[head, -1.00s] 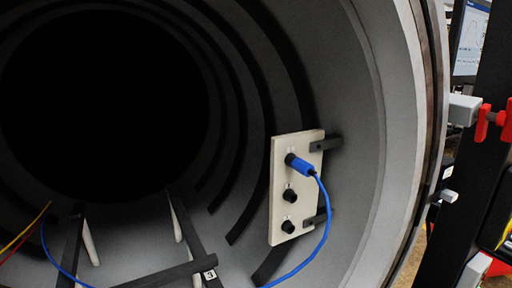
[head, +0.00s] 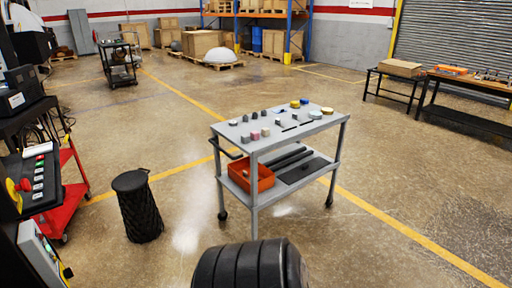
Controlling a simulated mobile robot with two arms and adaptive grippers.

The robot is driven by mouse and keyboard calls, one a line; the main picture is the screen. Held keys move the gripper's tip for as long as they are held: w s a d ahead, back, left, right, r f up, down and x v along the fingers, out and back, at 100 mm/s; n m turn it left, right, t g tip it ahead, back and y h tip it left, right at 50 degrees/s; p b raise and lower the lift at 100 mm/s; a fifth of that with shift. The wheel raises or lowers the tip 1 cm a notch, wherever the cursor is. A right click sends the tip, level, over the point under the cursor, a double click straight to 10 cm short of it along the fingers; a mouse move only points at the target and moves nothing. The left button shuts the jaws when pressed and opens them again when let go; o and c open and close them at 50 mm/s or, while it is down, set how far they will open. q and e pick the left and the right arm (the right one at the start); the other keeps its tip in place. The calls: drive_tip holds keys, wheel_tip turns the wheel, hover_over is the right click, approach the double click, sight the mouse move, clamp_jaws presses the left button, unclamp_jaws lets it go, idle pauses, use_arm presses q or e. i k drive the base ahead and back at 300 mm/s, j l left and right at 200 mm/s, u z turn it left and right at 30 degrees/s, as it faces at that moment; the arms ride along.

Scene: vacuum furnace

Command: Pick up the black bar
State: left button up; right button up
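In the head view a grey two-shelf cart (head: 222,130) stands in the middle of the floor. Long black bars (head: 287,156) lie on its lower shelf, to the right of an orange-red bin. A wider flat black piece (head: 303,170) lies there too, in front of them. Thin short dark pieces (head: 291,127) lie on the top shelf among small blocks and discs. I cannot tell which of these is the task's black bar. Neither of my grippers is in view.
The orange-red bin (head: 250,174) fills the cart's lower left. A black ribbed stool-like object (head: 137,206) stands left of the cart. A control panel (head: 36,178) is at the left edge. Workbenches (head: 455,85) stand far right.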

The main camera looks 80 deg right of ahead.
sight(276, 161)
drive_tip(key=l+z, duration=0.1)
drive_tip(key=z, duration=0.35)
drive_tip(key=l+z, duration=0.15)
drive_tip(key=z, duration=0.25)
drive_tip(key=l+z, duration=0.1)
drive_tip(key=z, duration=0.35)
drive_tip(key=i+z, duration=0.1)
drive_tip(key=z, duration=0.3)
drive_tip(key=i+l+z, duration=0.1)
drive_tip(key=z, duration=0.35)
